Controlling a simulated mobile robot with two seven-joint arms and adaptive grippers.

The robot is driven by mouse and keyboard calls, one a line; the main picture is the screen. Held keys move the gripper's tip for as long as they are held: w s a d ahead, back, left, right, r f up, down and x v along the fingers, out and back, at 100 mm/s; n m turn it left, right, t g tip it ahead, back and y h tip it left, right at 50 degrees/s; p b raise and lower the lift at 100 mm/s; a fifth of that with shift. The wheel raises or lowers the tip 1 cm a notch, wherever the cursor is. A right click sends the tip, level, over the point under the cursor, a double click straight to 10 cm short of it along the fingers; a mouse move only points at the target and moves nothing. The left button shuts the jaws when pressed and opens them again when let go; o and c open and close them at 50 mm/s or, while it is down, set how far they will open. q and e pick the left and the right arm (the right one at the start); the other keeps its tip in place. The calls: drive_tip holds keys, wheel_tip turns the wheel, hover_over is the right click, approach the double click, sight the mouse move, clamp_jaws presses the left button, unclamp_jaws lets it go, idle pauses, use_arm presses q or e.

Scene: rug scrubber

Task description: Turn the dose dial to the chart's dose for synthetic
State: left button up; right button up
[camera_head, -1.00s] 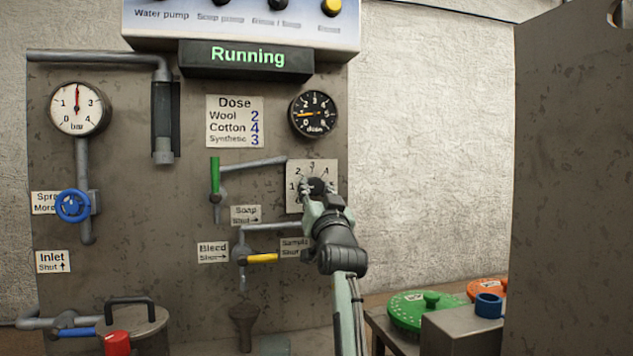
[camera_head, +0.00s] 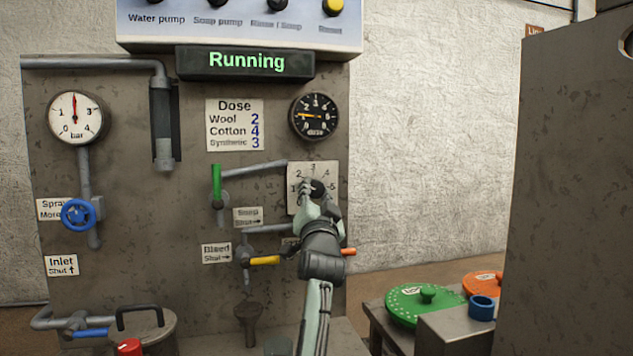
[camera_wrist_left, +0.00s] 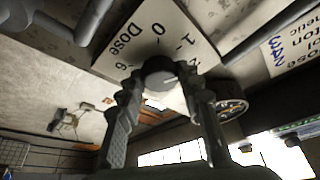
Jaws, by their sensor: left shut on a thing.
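The dose dial is a dark round knob (camera_head: 317,187) on a white numbered plate (camera_head: 298,172). My left gripper (camera_head: 313,189) is shut on the knob; in the left wrist view its fingers (camera_wrist_left: 163,82) stand either side of the knob (camera_wrist_left: 158,71). That view shows 0, 1, 6 and "Dose" on the plate (camera_wrist_left: 130,38). I cannot tell for certain which number the knob points to. The chart (camera_head: 235,125) reads Wool 2, Cotton 4, Synthetic 3. The black dose gauge (camera_head: 314,117) has its yellow needle pointing left, at the low end. My right gripper is not in view.
A green-handled valve (camera_head: 216,182) is left of the dial; a yellow lever (camera_head: 265,261) and an orange lever (camera_head: 348,252) are below. The display (camera_head: 245,63) reads "Running".

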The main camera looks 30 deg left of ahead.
use_arm(q)
drive_tip(key=m+h, duration=0.1)
drive_tip(key=m, duration=0.2)
drive_tip(key=shift+a+r+m+h+p, duration=0.1)
drive_tip(key=shift+m+h+p, duration=0.25)
drive_tip(key=shift+m+h, duration=0.05)
drive_tip(key=shift+s+m+h, duration=0.1)
drive_tip(key=shift+m+h, duration=0.3)
drive_tip(key=shift+m, duration=0.6)
drive_tip(key=m+h, duration=0.1)
drive_tip(key=m, duration=0.3)
drive_tip(key=shift+r+h, duration=0.1)
drive_tip(key=shift+h, duration=0.2)
drive_tip(key=m+g+h, duration=0.1)
drive_tip(key=m, duration=0.3)
drive_tip(key=shift+m+g, duration=0.3)
drive_tip(key=shift+g, duration=0.1)
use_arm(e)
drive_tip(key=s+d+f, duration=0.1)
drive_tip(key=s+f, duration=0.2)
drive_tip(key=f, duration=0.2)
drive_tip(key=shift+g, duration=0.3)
use_arm(q)
drive_tip(key=o, duration=1.2)
drive_tip(key=shift+c, duration=0.2)
drive_tip(key=shift+r, duration=0.1)
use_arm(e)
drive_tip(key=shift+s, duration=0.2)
